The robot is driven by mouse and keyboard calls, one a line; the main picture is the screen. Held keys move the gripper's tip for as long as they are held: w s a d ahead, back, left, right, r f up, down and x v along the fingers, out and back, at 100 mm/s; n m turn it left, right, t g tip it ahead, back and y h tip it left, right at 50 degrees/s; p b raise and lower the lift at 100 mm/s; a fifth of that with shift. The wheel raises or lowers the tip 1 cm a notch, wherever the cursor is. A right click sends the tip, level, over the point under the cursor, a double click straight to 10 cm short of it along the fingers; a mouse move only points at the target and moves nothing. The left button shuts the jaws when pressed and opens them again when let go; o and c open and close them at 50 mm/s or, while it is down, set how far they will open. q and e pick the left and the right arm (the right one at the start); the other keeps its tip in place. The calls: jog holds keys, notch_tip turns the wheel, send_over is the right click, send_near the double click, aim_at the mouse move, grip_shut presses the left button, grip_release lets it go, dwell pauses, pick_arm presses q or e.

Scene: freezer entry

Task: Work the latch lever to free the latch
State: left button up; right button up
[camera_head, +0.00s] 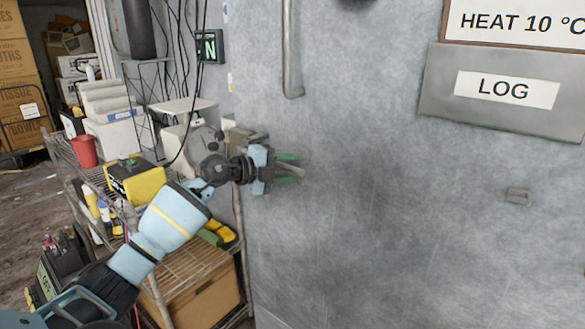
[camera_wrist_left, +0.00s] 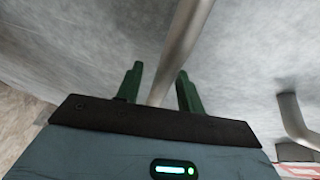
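My left gripper (camera_head: 291,168) has green fingers and reaches the grey wall panel from the left. In the left wrist view, its fingers (camera_wrist_left: 159,80) stand apart. A grey metal bar, apparently the latch lever (camera_wrist_left: 184,42), runs between them and continues past the fingertips. My right gripper is in neither view.
A vertical handle pipe (camera_head: 289,50) with a bent lower end is above the gripper; it also shows in the left wrist view (camera_wrist_left: 292,117). A loaded wire shelf (camera_head: 180,270) stands below my left arm.

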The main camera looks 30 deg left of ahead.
pick_arm(q)
jog(key=shift+w+d+f, duration=0.15)
jog(key=shift+w+d, duration=0.15)
jog(key=shift+w, duration=0.2)
grip_shut()
jog(key=shift+s, duration=0.1)
